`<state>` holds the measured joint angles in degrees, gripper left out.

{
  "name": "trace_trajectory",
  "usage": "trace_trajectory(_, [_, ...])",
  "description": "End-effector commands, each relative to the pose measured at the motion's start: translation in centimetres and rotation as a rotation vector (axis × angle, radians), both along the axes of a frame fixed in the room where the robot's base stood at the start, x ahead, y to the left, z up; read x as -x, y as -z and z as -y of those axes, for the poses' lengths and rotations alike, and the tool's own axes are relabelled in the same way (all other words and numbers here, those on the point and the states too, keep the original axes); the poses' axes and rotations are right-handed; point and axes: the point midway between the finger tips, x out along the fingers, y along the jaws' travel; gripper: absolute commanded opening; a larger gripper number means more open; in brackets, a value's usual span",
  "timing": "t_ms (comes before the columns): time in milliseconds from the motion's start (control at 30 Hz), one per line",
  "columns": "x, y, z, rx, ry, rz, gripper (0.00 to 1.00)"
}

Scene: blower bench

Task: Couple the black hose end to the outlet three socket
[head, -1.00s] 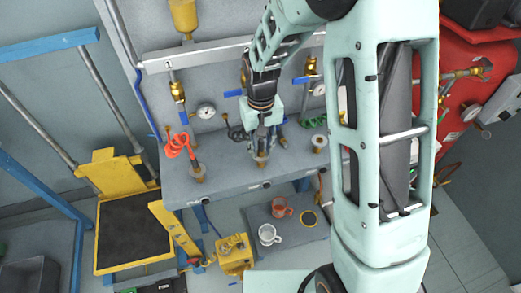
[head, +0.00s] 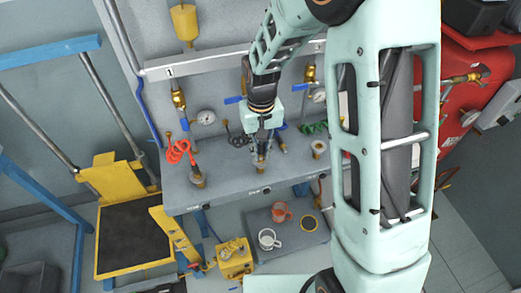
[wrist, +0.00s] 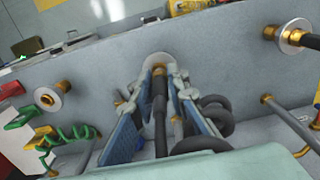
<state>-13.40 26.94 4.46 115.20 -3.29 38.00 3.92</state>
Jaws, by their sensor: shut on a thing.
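My gripper (wrist: 160,105) is shut on the black hose end (wrist: 159,88), which has a brass tip. The hose end points at the middle socket (wrist: 157,60), a brass fitting with a pale ring on the bench. Its tip is at the socket's mouth; I cannot tell whether it is seated. The black hose (wrist: 212,118) coils beside the fingers on the right in the wrist view. In the head view my gripper (head: 261,146) is at the middle of the bench, and the black coil (head: 238,138) lies to its left.
A red hose (head: 178,151) runs to the left socket (head: 198,181). The right socket (head: 319,148) looks empty, with a green hose (head: 314,128) behind it. Gauges and brass valves (head: 179,98) line the back. Mugs (head: 268,239) stand on a lower shelf.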

Motion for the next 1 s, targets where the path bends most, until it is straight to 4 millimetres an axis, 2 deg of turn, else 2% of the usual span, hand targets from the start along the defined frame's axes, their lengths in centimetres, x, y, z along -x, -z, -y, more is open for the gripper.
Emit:
trace_trajectory(533, [0.0, -3.5, 0.0, -0.001, 0.000, 0.002, 0.00])
trace_trajectory(1000, [0.0, -3.6, 0.0, 0.000, 0.000, 0.001, 0.00])
